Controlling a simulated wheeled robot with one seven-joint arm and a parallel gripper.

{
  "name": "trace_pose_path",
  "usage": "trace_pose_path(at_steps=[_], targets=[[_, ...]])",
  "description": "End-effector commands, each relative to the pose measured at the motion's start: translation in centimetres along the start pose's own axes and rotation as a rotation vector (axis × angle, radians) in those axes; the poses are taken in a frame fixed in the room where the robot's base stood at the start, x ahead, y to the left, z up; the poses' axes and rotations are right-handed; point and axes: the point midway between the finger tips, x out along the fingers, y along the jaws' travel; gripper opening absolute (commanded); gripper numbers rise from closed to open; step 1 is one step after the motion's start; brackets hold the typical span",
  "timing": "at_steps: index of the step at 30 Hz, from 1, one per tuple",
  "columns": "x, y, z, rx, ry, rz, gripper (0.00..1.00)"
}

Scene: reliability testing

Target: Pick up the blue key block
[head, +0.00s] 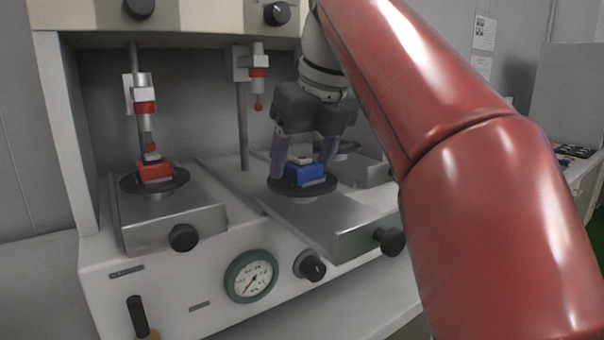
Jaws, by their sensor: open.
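The blue key block (304,173) sits on a round black plate (290,188) on the middle metal slide of the test machine. A small pale piece shows on top of the block. My gripper (304,168) points down over it, with purple-grey fingers to the left and right of the block. The fingers are open and their tips are at about the block's height. I cannot tell whether either finger touches it.
A red block (154,171) sits on the left black plate under a red-tipped plunger (147,124). Another plunger (257,82) hangs beside my gripper. A gauge (250,276) and several knobs are on the machine front. My red arm covers much of the right side.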

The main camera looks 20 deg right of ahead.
Motion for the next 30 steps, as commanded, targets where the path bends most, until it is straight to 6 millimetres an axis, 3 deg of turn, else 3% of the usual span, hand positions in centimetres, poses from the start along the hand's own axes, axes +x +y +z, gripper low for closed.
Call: trace_pose_path(at_steps=[2,13,23,30], targets=[[0.0,0.0,0.0,0.0,0.0,0.0,0.66],[-0.1,0.0,0.0,0.0,0.001,0.0,0.18],[-0.4,0.0,0.1,0.0,0.0,0.0,0.17],[-2.2,-0.1,1.0,0.0,0.0,0.0,0.17]])
